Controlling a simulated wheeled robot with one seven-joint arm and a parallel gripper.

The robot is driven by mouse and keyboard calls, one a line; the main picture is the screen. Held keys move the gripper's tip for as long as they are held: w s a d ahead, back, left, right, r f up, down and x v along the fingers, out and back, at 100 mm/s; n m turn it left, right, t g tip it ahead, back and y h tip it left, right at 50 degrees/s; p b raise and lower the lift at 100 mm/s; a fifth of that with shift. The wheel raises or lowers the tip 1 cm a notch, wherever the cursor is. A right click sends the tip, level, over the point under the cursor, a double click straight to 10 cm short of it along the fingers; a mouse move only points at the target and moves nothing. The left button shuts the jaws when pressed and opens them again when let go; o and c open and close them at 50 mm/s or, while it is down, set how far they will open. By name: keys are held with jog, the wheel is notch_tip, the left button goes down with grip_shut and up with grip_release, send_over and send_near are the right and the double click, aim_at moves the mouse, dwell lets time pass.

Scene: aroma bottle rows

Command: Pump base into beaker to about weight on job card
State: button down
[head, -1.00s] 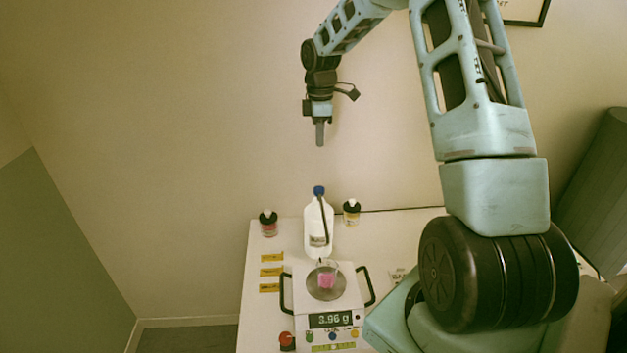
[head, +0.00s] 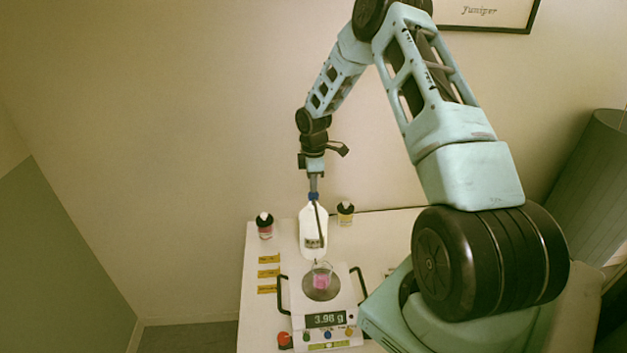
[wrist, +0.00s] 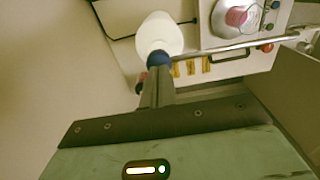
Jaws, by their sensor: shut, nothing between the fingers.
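The white pump bottle (head: 312,235) with a blue pump head stands on the table behind the scale. The beaker (head: 322,281) with pink liquid sits on the round pan of the scale (head: 335,292), whose display reads about 3.96 g. My gripper (head: 314,192) is shut and empty, pointing down right at the top of the blue pump head. In the wrist view the fingertips (wrist: 160,72) meet the blue pump head (wrist: 160,60); whether they press it is unclear. The job card cannot be made out.
Small dark-capped bottles stand left (head: 265,226) and right (head: 345,213) of the pump bottle. Yellow labels (head: 268,273) lie left of the scale. Black handles flank the scale, with a red knob (head: 284,338) at its front left.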

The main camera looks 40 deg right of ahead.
jog(key=shift+f, duration=0.5)
jog(key=shift+f+b, duration=0.9)
jog(key=shift+f, duration=0.1)
jog(key=shift+s+a+r, duration=0.1)
